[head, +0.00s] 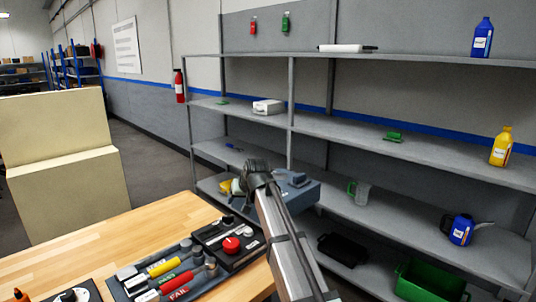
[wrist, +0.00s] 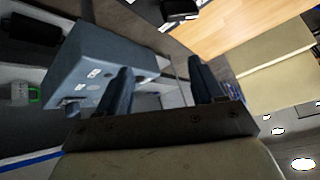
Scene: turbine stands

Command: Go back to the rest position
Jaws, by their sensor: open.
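My gripper (wrist: 160,68) shows in the wrist view with its two dark blue fingers apart and nothing seen between them. In the head view my arm reaches up from the bottom over the right edge of the wooden table (head: 85,244), toward the shelves. The fingers cannot be made out there. A blue-grey box (wrist: 95,62) lies beyond the left finger in the wrist view, and that finger overlaps it. Whether they touch cannot be told. The box (head: 308,194) also shows just right of my arm's bend in the head view.
Grey shelves (head: 400,147) with bottles and small items stand behind my arm. A green crate (head: 428,284) and a black tray (head: 342,250) are low at the right. The table holds a tool tray (head: 118,292) and a black box with a red knob (head: 225,238). Its left part is bare.

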